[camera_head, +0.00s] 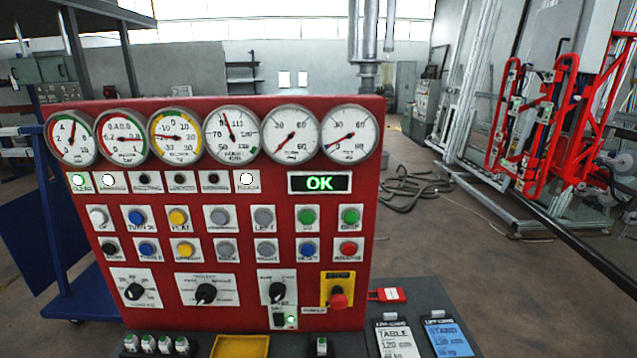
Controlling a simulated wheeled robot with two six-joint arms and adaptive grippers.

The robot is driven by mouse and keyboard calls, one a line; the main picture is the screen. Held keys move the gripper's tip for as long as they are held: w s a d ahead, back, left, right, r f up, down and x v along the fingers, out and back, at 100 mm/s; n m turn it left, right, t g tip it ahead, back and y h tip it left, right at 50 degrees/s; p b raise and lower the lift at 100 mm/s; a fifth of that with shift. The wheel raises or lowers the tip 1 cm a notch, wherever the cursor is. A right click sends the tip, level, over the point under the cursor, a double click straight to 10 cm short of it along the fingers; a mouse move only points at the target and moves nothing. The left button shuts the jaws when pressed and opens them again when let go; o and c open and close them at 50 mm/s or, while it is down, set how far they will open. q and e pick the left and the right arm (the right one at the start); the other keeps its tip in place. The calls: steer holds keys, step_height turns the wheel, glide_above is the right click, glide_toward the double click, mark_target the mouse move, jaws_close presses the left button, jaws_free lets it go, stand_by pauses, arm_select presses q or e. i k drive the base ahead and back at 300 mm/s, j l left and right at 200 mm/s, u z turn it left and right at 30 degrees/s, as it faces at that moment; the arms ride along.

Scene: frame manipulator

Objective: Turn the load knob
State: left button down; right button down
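A red control panel (330,240) stands upright right in front of me. Its lowest row holds dark rotary knobs on white plates. The left knob (134,291) has a scale around it and a small label below that seems to read LOAD KG. Its exact setting is too small to read. A second black knob (206,293) sits in the middle on a wider plate. A third black knob (277,292) is to its right. Neither of my grippers shows in the head view, and nothing covers the knobs.
Gauges (291,134) line the panel's top, with a green OK display (319,183) and rows of coloured buttons below. A red stop button (338,299) sits at lower right. A yellow tray (240,346) and label cards (398,340) lie on the dark ledge in front.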

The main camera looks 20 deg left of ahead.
mark_target(134, 292)
steer(key=u, duration=1.7)
